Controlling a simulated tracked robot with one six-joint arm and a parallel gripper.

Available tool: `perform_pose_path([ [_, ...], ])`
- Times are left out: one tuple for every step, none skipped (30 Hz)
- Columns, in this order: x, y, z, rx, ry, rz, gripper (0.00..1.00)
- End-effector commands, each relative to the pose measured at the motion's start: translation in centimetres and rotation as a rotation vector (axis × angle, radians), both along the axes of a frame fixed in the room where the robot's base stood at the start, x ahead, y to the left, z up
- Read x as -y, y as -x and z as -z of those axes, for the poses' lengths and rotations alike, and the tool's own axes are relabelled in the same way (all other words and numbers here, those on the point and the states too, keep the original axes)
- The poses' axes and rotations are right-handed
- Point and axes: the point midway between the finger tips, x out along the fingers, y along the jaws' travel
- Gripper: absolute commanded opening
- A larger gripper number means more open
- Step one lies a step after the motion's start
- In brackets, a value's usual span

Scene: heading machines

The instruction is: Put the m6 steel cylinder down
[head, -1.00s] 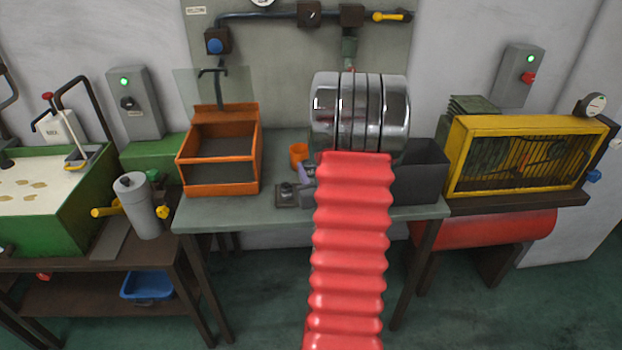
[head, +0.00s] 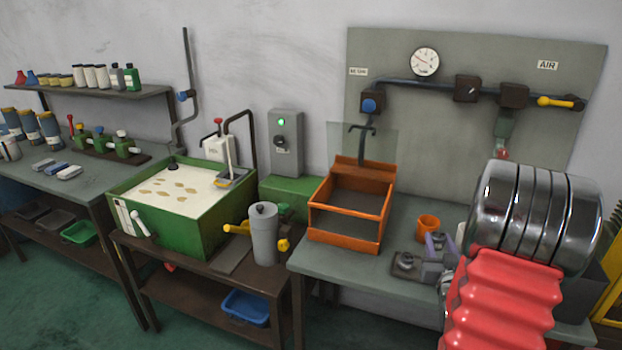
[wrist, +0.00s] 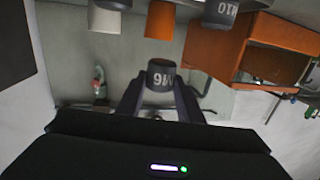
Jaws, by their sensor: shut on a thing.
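The M6 steel cylinder (wrist: 161,70) is dark grey with a white M6 label that reads upside down in the wrist view. My gripper (wrist: 160,86) is shut on it, one dark finger on each side. A cylinder marked M10 (wrist: 220,12) and another pale cylinder (wrist: 108,5) stand apart from the gripper at the top of the wrist view.
An orange cup (head: 428,226) and an open orange box (head: 345,222) stand on the grey-green bench (head: 330,258). A green tank (head: 205,225) and a grey canister (head: 264,235) stand further left.

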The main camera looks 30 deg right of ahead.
Motion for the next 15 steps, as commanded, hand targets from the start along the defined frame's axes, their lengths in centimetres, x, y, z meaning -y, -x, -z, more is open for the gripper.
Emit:
perform_pose_path([
  [0.0, 0.0, -0.1, 0.002, 0.001, 0.000, 0.02],
  [0.0, 0.0, -0.1, 0.002, 0.001, 0.000, 0.02],
  [0.0, 0.0, -0.1, 0.001, 0.002, 0.000, 0.02],
  [0.0, 0.0, -0.1, 0.000, 0.003, 0.000, 0.02],
  [0.0, 0.0, -0.1, -0.001, 0.004, 0.000, 0.02],
  [0.0, 0.0, -0.1, -0.002, 0.010, 0.001, 0.02],
  [0.2, 0.1, -0.2, -0.003, 0.013, 0.005, 0.02],
  [0.2, 0.2, -0.2, -0.002, 0.016, 0.012, 0.02],
  [0.4, 0.4, -0.2, -0.003, 0.018, 0.021, 0.02],
  [0.5, 0.6, -0.2, -0.003, 0.020, 0.030, 0.02],
  [0.6, 0.8, -0.2, -0.001, 0.022, 0.041, 0.02],
  [0.7, 1.0, -0.2, 0.000, 0.022, 0.054, 0.02],
  [0.5, 1.0, -0.1, 0.000, 0.023, 0.061, 0.02],
  [0.2, 0.7, -0.1, 0.000, 0.024, 0.061, 0.02],
  [-0.2, 0.3, -0.1, 0.001, 0.025, 0.060, 0.02],
])
